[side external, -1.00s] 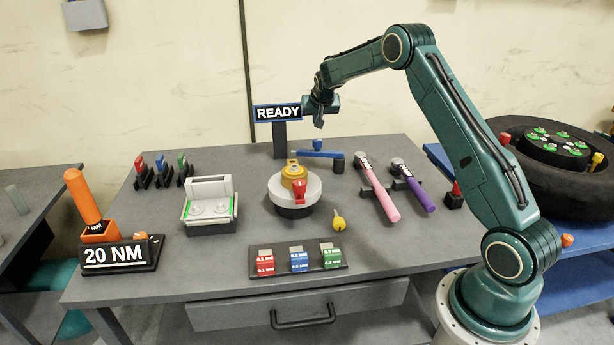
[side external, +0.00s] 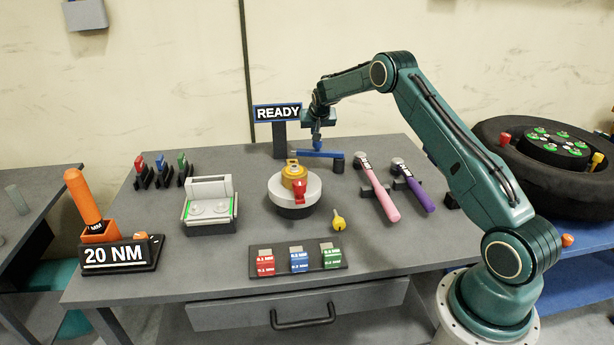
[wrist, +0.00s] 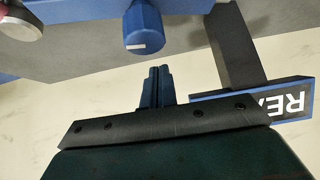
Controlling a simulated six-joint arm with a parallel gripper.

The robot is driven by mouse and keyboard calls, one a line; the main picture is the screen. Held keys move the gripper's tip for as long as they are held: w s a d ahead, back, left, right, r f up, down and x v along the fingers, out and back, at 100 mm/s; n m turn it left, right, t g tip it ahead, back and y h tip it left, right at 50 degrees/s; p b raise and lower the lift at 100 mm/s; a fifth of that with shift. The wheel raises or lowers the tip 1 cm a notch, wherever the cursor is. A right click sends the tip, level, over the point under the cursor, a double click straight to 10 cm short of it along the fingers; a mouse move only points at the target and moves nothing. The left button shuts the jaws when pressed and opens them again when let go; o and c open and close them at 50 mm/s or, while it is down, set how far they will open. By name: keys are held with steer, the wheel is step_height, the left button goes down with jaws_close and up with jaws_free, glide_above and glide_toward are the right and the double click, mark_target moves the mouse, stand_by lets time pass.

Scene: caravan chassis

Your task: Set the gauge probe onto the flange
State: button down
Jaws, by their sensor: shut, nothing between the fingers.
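My gripper (side external: 318,142) is shut and empty above the blue bar (side external: 316,154) at the back of the bench. A blue knob stands on that bar, and I take it to be the gauge probe. In the wrist view the closed fingers (wrist: 157,72) point at the faceted blue knob (wrist: 143,25), which has a white mark, with a small gap in the picture. Contact cannot be told. In the side view the fingers partly hide the knob. A round white disc (side external: 312,198) with a yellow centre and red knob, likely the flange, sits mid-bench.
The READY sign (side external: 278,113) stands on a post beside my gripper. Pink (side external: 380,190) and purple (side external: 412,190) handled tools lie to the right. A yellow key-like piece (side external: 338,221) lies in front of the disc. Coloured blocks (side external: 299,260) line the front.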

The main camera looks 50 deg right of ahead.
steer(key=shift+s+a, duration=1.05)
steer(key=shift+s+a+n+y, duration=0.2)
steer(key=shift+a+n+y, duration=0.15)
steer(key=shift+n, duration=0.25)
steer(key=shift+s+a+n+t+y, duration=0.35)
steer(key=shift+a+n+t+y, duration=0.15)
steer(key=shift+n, duration=0.3)
steer(key=s+a+n+y, duration=0.3)
steer(key=s+n+y, duration=0.2)
steer(key=n, duration=0.4)
steer(key=shift+s+a+t+y, duration=0.2)
steer(key=shift+t+y, duration=0.2)
steer(key=shift+y, duration=0.15)
steer(key=shift+n, duration=0.3)
